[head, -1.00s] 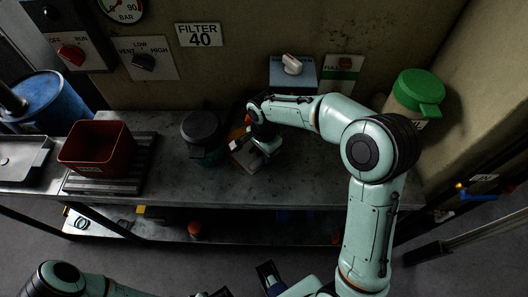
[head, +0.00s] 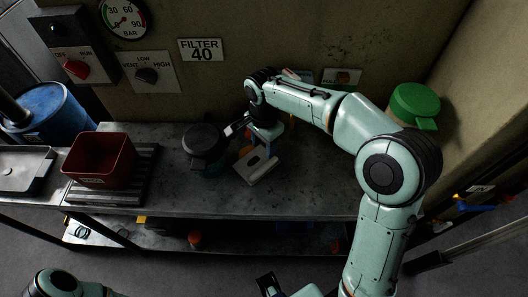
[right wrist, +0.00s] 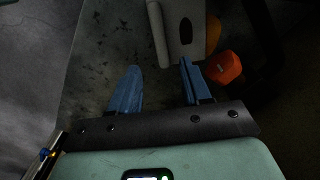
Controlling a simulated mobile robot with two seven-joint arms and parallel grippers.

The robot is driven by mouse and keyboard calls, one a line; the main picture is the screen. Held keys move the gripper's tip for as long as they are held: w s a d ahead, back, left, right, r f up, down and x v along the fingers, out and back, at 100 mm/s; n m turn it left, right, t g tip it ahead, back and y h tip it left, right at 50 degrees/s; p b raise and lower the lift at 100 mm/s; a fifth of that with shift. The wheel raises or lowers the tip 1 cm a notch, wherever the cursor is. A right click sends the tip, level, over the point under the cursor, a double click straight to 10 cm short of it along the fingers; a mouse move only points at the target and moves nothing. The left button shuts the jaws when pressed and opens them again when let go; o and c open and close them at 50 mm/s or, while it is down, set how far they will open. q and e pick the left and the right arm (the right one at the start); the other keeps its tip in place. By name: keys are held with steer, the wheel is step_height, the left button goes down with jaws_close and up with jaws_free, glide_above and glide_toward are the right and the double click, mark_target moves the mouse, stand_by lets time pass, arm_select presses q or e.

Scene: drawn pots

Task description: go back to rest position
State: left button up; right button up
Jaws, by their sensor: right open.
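My right gripper (head: 266,147) hangs over the metal bench, behind a pale piece with a dark oval hole (head: 254,168). In the right wrist view its blue fingers (right wrist: 156,88) stand well apart with nothing between them. The pale piece also shows there (right wrist: 186,38), beyond the fingertips and apart from them. My left arm shows only in part at the bottom left of the head view; I cannot make out its gripper.
A dark lidded pot (head: 204,142) stands left of the right gripper. A red bin (head: 100,160) sits on a ribbed mat at left. An orange object (right wrist: 224,67) lies beside the pale piece. A green-lidded container (head: 414,104) stands at right. The bench front is mostly clear.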

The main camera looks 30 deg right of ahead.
steer(key=shift+r, duration=0.75)
